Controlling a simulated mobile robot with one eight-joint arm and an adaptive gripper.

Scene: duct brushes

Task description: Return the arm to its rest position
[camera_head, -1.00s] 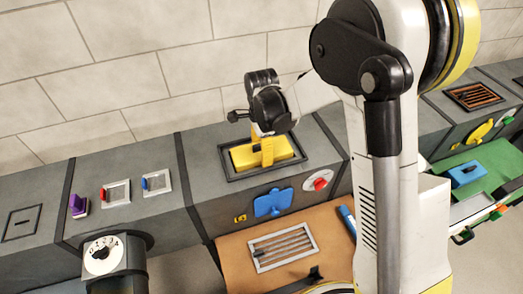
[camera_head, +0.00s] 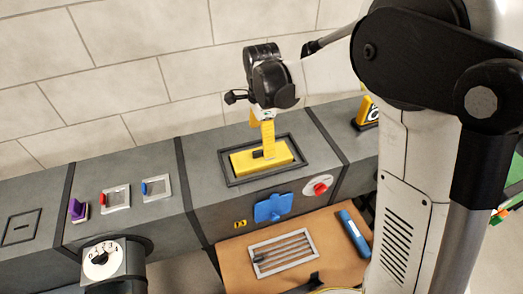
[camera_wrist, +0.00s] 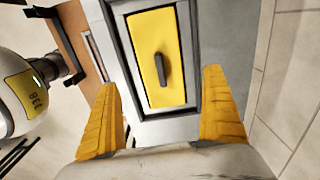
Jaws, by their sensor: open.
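My gripper (camera_wrist: 162,115) is open and empty in the wrist view, its two yellow fingers spread apart. In the head view my gripper (camera_head: 268,135) hangs above a yellow panel (camera_head: 245,162) set in a dark frame on the grey duct. The yellow panel (camera_wrist: 168,38) with its black handle (camera_wrist: 161,69) lies beyond the fingertips in the wrist view, with nothing between the fingers. My arm bends high on the right of the head view and covers part of the duct there.
The grey duct runs along a tiled wall (camera_head: 120,80). A blue latch (camera_head: 273,207) and red knob (camera_head: 319,187) are on its front. A brown board (camera_head: 330,235) below bears a grille (camera_head: 283,252) and a blue tool (camera_head: 354,234). A numbered dial (camera_head: 103,259) stands front left.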

